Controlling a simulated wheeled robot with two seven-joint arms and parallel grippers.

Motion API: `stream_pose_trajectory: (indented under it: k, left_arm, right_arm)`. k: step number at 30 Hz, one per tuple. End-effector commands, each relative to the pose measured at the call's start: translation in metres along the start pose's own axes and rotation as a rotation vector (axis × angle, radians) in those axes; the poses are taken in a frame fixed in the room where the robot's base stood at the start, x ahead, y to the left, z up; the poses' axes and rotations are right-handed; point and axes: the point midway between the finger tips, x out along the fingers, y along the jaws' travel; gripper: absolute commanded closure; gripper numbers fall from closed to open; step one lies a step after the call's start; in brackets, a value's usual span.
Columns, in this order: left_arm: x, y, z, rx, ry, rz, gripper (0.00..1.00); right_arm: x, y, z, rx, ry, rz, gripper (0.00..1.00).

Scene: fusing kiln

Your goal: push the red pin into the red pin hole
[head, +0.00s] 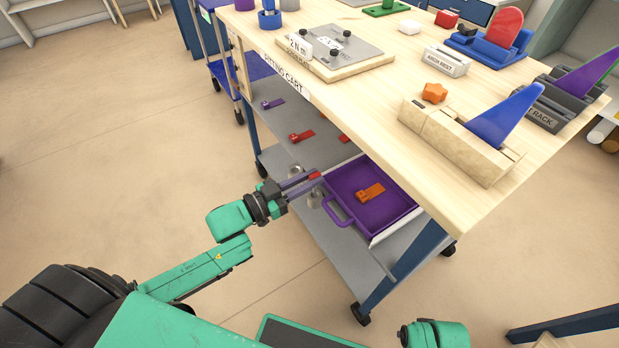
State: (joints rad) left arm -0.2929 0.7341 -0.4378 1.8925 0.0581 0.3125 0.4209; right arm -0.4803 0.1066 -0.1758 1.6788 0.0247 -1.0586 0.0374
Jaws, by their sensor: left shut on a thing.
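My left gripper (306,182) reaches in from the left beside the cart's lower shelf, at the near left side of the purple tray. It is shut on a small red piece (315,175), which looks like the red pin; the fingers hide part of it. On the shelf behind lies a red latch-like part (302,136), apart from the gripper. I cannot make out a red pin hole for certain at this size. A bit of my right arm shows at the bottom right; its gripper is out of view.
The purple tray (338,211) holds an orange part (370,192). A purple part (272,104) lies farther back on the grey shelf (282,122). The wooden cart top (405,165) overhangs the shelf, with several fixtures on it. Floor to the left is clear.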

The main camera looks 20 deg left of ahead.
Motion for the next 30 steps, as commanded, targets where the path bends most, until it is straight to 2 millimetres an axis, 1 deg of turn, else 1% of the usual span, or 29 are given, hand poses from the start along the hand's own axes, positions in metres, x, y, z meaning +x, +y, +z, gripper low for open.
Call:
stream_pose_trajectory:
  k: [5,12,20,30]
  left_arm:
    - [0.000,0.000,-0.001,0.000,0.001,0.000,1.00]
    - [0.000,0.000,-0.001,0.000,0.002,0.001,1.00]
    - [0.000,0.000,0.000,0.000,0.001,0.001,1.00]
    - [0.000,0.000,0.009,0.000,0.001,0.000,1.00]
  right_arm:
    - [-0.001,0.000,0.000,0.000,0.000,0.000,0.50]
    - [-0.006,0.000,-0.001,0.000,0.000,0.000,0.50]
    - [-0.005,0.000,-0.001,0.000,0.000,0.000,0.50]
    - [0.001,0.000,0.000,0.000,0.000,0.000,0.50]
